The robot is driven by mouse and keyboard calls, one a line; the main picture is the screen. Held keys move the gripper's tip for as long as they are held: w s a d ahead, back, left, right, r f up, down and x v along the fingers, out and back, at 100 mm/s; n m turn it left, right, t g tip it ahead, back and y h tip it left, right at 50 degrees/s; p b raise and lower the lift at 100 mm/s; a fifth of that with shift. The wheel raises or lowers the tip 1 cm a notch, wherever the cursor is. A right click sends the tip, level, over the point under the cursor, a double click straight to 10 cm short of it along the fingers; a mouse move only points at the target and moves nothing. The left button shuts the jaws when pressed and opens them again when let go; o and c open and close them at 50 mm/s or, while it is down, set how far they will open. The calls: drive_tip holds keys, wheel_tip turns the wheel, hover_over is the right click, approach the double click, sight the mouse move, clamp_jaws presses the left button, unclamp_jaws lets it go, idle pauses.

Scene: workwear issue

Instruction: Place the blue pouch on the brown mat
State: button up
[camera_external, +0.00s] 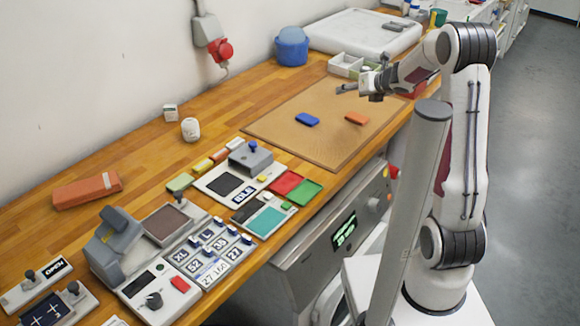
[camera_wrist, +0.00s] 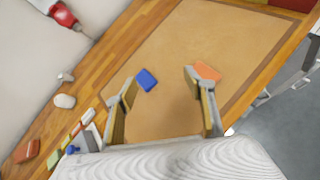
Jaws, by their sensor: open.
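The blue pouch (camera_external: 307,119) lies flat on the brown mat (camera_external: 290,98), left of its middle. An orange block-like piece (camera_external: 356,118) lies on the mat to the right of it. My gripper (camera_external: 352,88) is raised above the mat, apart from both pieces. In the wrist view my gripper (camera_wrist: 165,88) is open with nothing between its fingers. The blue pouch (camera_wrist: 147,80) shows there just beside the left fingertip, and the orange piece (camera_wrist: 207,71) is partly behind the right fingertip.
A blue-lidded tub (camera_external: 291,47) and a large white tray (camera_external: 362,32) stand behind the mat. Stamps, pads and number plates (camera_external: 207,250) crowd the bench in front. A white jar (camera_external: 190,130) stands near the wall. Much of the mat is bare.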

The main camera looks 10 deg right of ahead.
drive_tip(key=s+d+r+m+h, duration=0.3)
drive_tip(key=s+d+r+m, duration=0.25)
drive_tip(key=s+m, duration=0.35)
drive_tip(key=s+d+r+m+h, duration=0.35)
drive_tip(key=s+d+m, duration=0.35)
drive_tip(key=m, duration=0.4)
drive_tip(key=s+a+f+m+g+y, duration=0.1)
drive_tip(key=s+a+f+m+g, duration=0.1)
drive_tip(key=s+m, duration=0.6)
drive_tip(key=s+a+f+m+g+y, duration=0.2)
drive_tip(key=s+m, duration=0.6)
drive_tip(key=s, duration=0.9)
drive_tip(key=shift+a+f+g, duration=0.5)
drive_tip(key=shift+a+f, duration=0.2)
drive_tip(key=shift+a, duration=0.5)
